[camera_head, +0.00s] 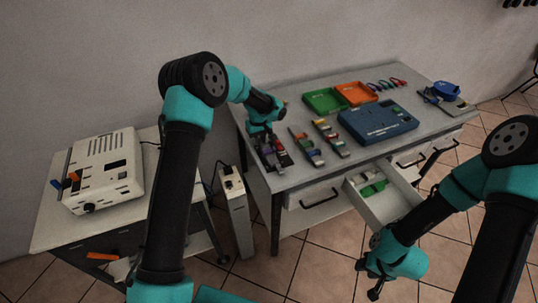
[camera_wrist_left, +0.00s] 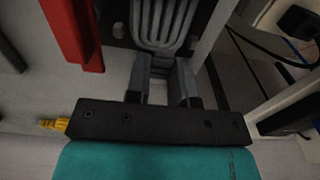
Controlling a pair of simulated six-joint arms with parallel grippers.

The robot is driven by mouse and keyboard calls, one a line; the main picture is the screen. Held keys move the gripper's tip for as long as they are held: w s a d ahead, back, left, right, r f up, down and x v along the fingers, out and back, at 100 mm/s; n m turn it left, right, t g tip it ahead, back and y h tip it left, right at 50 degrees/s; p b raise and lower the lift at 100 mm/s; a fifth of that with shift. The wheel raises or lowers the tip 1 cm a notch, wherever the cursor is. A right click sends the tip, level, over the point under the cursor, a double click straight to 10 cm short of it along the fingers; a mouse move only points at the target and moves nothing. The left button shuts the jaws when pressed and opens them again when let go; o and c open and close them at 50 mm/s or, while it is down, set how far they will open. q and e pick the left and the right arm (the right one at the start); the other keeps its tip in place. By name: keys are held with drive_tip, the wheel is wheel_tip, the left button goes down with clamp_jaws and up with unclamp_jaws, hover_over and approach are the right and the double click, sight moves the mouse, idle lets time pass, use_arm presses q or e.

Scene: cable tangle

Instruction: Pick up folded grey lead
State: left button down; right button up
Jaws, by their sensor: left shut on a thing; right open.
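The folded grey lead (camera_wrist_left: 163,22) shows in the left wrist view as several parallel grey loops running to the top edge. My left gripper (camera_wrist_left: 164,83) is shut on its near end, with a finger on each side. In the head view my left gripper (camera_head: 266,134) is low over the left end of the workbench. The grey lead cannot be made out there. My right gripper (camera_head: 372,279) is open and empty, in front of the bench near an open drawer.
On the workbench (camera_head: 300,178) are a green tray (camera_head: 324,101), an orange tray (camera_head: 357,94) and a blue case (camera_head: 378,123). The open drawer (camera_head: 392,203) holds green items. A white device (camera_head: 106,172) stands on the left side table. A red part (camera_wrist_left: 72,30) lies beside the lead.

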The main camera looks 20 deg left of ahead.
use_arm(q)
drive_tip(key=shift+r, duration=0.15)
drive_tip(key=shift+r, duration=1.4)
drive_tip(key=shift+s+r, duration=0.15)
drive_tip(key=shift+r, duration=0.15)
drive_tip(key=s+d, duration=0.2)
drive_tip(key=s, duration=0.5)
drive_tip(key=s+d+r, duration=0.1)
drive_tip(key=s+d, duration=0.2)
drive_tip(key=s, duration=0.4)
drive_tip(key=shift+s+d+r, duration=0.15)
drive_tip(key=shift+s, duration=0.25)
drive_tip(key=w+a+r+m, duration=0.1)
drive_tip(key=w+r+m, duration=0.2)
drive_tip(key=r+m, duration=0.4)
drive_tip(key=m, duration=0.4)
drive_tip(key=shift+w+a+r, duration=0.2)
drive_tip(key=shift+r, duration=0.2)
